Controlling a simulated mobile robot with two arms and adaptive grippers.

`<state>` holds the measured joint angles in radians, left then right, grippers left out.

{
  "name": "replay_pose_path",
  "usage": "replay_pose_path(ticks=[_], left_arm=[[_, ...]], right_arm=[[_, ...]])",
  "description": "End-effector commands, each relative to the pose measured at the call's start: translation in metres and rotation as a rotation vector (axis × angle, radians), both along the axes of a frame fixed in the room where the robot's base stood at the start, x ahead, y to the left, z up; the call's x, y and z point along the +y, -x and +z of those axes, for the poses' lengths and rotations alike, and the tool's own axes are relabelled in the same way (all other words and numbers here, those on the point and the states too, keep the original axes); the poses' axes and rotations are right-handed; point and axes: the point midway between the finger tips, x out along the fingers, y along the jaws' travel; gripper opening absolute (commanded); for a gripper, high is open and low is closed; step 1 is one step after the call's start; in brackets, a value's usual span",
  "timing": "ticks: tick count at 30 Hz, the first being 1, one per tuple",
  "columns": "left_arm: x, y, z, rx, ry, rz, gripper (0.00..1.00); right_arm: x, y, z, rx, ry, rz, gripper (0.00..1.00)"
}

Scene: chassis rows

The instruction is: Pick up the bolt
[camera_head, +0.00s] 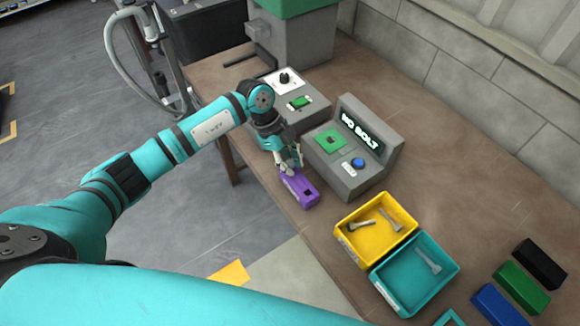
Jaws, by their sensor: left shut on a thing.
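My left gripper (289,168) is at the back end of a purple block (301,189) near the table's front edge. Its fingers are shut on the block's end; the exact contact is small and partly hidden. One or more grey bolts (388,220) lie in the yellow tray (348,246), to the right of the gripper. Another grey bolt (428,261) lies in the teal tray (388,300). Both trays are apart from the gripper. My right gripper is not in view.
A grey tester (350,184) with a green pad, a blue button and a lit "NO BOLT" display stands beside the gripper. A grey box with a knob (285,78) is behind. Blue, green and black blocks (522,288) lie at the right. Bare tabletop (470,200) lies behind the trays.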

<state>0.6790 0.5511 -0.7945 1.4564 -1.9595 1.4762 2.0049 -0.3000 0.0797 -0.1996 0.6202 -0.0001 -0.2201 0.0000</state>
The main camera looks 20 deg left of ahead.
Motion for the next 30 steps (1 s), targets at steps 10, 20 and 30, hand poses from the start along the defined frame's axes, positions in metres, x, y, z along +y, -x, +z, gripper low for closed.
replay_pose_path(ticks=[10,20,30], left_arm=[[0.0,-0.001,0.003,-0.002,0.0,0.0,0.0],[0.0,-0.002,0.059,-0.007,0.0,-0.001,0.0],[0.0,0.0,0.1,-0.002,-0.001,0.0,0.0]], right_arm=[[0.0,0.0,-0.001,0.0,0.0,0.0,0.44],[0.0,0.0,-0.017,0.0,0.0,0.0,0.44],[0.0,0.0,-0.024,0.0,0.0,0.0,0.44]])
